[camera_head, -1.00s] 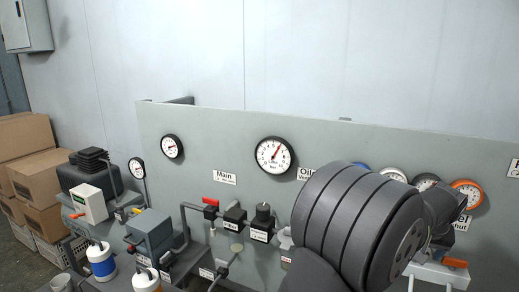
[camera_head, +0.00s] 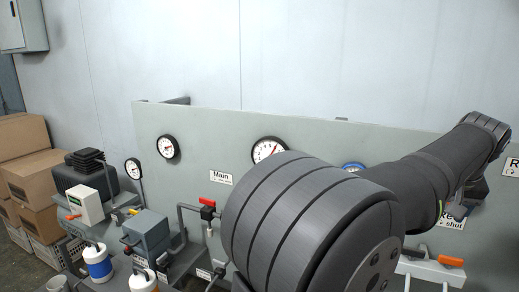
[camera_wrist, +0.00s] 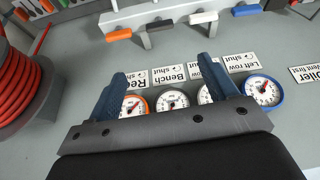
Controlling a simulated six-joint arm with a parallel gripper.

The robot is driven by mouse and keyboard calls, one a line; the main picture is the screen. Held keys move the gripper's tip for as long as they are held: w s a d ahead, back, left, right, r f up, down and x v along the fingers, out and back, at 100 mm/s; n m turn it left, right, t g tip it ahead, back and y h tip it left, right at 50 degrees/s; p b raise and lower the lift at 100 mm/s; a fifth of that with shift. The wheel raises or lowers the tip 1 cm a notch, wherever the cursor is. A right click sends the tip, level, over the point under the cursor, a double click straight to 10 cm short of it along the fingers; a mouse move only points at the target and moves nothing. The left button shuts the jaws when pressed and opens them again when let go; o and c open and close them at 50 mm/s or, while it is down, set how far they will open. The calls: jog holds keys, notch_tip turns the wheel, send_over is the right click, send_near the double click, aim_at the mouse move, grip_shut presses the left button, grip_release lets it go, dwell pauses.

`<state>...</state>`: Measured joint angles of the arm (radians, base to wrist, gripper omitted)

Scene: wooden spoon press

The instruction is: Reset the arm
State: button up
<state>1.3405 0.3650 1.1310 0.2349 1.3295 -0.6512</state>
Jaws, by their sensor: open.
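My arm reaches across the right half of the head view, from the large ribbed joint in front toward the panel's right side. My gripper (camera_wrist: 165,92) shows in the wrist view with its two blue fingers spread wide and nothing between them. Beyond the fingers is the grey panel (camera_head: 205,120) with several round gauges. An orange-rimmed gauge (camera_wrist: 133,106) is by the left finger and a blue-rimmed gauge (camera_wrist: 263,91) is right of the other finger. The fingertips are hidden in the head view.
A red hose reel (camera_wrist: 35,85) stands at the left in the wrist view. Cardboard boxes (camera_head: 38,178) and bench equipment fill the head view's left. The wall above the panel is clear.

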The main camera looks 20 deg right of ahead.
jog(key=w+d+f+m+g+y, duration=0.1)
jog(key=f+m, duration=0.2)
jog(key=f, duration=0.2)
jog(key=w+d+f+m+g+y, duration=0.1)
jog(key=w+d+f+m, duration=0.1)
jog(key=f, duration=0.4)
jog(key=w+d+f+m+g+y, duration=0.1)
jog(key=w+f+m, duration=0.1)
jog(key=f, duration=0.3)
jog(key=shift+w+d+f+m, duration=0.15)
jog(key=shift+w+d+m, duration=0.2)
jog(key=shift+m, duration=0.55)
jog(key=shift+s+f+m, duration=0.1)
jog(key=shift+m, duration=0.3)
